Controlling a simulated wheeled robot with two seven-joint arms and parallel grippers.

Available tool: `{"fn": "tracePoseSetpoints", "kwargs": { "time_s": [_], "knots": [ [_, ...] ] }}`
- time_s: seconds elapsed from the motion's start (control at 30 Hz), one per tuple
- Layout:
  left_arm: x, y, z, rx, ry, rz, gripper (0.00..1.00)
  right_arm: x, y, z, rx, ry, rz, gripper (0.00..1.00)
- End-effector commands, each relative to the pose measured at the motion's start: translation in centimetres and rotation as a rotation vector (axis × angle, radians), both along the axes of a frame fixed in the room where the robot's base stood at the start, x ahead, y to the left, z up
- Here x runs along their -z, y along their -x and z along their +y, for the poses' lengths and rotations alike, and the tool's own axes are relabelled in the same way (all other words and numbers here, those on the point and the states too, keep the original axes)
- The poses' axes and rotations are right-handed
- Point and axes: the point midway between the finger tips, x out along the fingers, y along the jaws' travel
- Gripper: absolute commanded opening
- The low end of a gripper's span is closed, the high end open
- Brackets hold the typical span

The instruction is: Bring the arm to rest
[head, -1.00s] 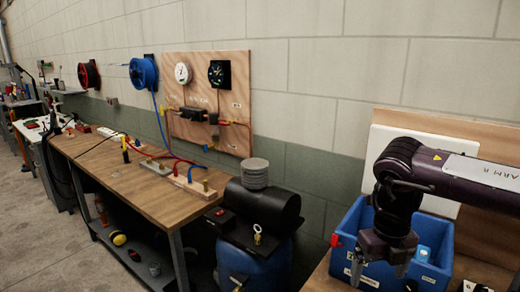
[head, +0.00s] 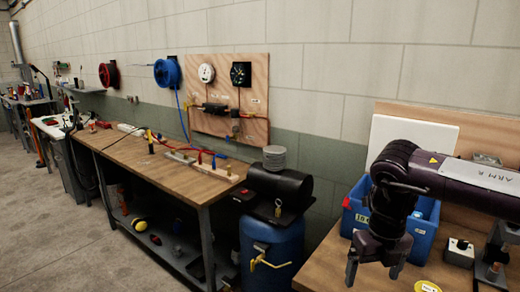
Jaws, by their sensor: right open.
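My right arm comes in from the right edge in the head view, dark purple with a white label. Its gripper (head: 374,272) points down with its fingers apart and nothing between them. It hangs in front of a blue bin (head: 424,232) at the near right and hides part of it. My left gripper is not in view.
The bin stands on a wooden bench (head: 330,262), with a small switch box (head: 460,251) and a yellow disc (head: 427,286) nearby. A long workbench (head: 160,178) runs along the wall below a gauge board (head: 228,98).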

Motion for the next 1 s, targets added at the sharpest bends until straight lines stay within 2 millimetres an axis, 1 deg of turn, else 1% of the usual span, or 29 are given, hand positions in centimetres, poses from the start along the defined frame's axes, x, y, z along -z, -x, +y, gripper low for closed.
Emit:
{"fn": "tracePoseSetpoints", "kwargs": {
  "time_s": [0.27,0.47,0.57,0.67,0.8,0.87,0.9,0.97,1.0],
  "knots": [
    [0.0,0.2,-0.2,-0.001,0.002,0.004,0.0,2.5,-1.5,3.6,0.01,-0.083,-0.017,0.89],
    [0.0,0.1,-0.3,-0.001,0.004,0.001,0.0,5.2,-2.9,8.0,0.041,-0.193,-0.029,0.89],
    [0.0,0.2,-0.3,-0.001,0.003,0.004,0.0,7.0,-3.6,10.8,0.074,-0.272,-0.031,0.89],
    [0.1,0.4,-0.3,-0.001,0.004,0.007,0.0,9.3,-4.4,14.3,0.132,-0.374,-0.026,0.89],
    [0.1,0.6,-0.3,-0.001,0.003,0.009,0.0,13.2,-5.4,20.0,0.296,-0.572,0.0,0.89],
    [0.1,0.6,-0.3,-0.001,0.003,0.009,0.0,15.0,-5.9,22.0,0.396,-0.658,0.019,0.89],
    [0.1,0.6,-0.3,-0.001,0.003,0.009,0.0,16.2,-6.1,23.1,0.47,-0.713,0.035,0.89],
    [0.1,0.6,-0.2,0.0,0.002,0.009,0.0,18.3,-6.4,24.4,0.591,-0.789,0.062,0.89],
    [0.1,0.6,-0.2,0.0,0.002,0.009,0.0,19.7,-6.6,25.0,0.682,-0.834,0.081,0.89]
  ]
}}
